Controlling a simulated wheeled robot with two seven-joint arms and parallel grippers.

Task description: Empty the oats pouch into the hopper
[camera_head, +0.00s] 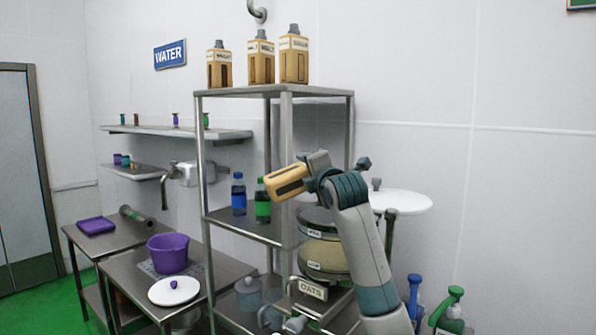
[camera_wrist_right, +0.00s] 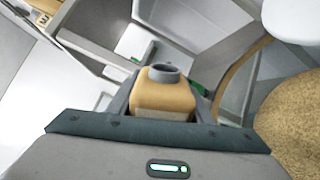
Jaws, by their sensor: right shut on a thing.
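The oats pouch (camera_head: 287,183), a tan container with a dark brown window, is held on its side in the head view, above and left of the hopper. My right gripper (camera_head: 308,170) is shut on it. In the right wrist view the pouch (camera_wrist_right: 163,97) sits between the fingers, its grey neck uncapped. The hopper (camera_head: 325,252) is a round clear vessel above a plate marked OATS. Tan grain (camera_wrist_right: 292,120) shows in a round vessel at the right of the wrist view. No stream from the pouch shows. My left gripper is not in view.
A steel rack (camera_head: 274,91) stands left of the hopper, with several tan containers on top and blue and green bottles (camera_head: 238,193) on a shelf. A white round lid (camera_head: 400,202) is right of my forearm. A purple pot (camera_head: 168,254) stands on the left table.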

